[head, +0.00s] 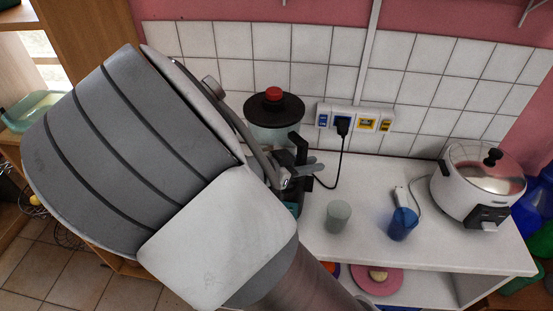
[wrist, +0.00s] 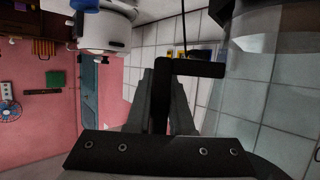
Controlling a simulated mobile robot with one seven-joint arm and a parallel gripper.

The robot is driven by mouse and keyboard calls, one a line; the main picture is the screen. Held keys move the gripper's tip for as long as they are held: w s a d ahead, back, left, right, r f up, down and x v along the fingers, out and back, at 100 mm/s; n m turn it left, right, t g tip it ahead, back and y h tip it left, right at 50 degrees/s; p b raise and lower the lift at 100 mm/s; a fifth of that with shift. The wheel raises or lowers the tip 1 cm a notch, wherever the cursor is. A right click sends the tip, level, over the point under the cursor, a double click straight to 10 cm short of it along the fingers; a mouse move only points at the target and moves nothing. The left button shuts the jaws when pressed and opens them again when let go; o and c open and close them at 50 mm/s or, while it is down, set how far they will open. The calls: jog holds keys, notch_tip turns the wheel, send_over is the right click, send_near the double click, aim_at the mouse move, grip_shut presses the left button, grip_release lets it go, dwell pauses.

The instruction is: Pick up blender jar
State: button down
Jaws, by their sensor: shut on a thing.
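The blender jar (head: 262,134) is see-through with a black lid, a red cap and a black handle. In the head view it stands against the tiled wall, its lower part hidden behind my arm. My gripper (head: 303,169) is at the right side of the jar, at the handle. In the wrist view my gripper (wrist: 165,98) has its two fingers closed around the black handle, and the clear jar (wrist: 262,55) is to the right. Whether the jar touches its base is hidden.
A grey cup (head: 339,216) and a blue cup (head: 403,224) stand on the white counter (head: 450,255). A rice cooker (head: 478,188) is at the right. A power strip (head: 355,119) with a black cord is on the wall. A pink plate (head: 388,283) lies on the shelf below.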

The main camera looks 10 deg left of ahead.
jog(key=shift+r, duration=0.25)
dwell(0.4)
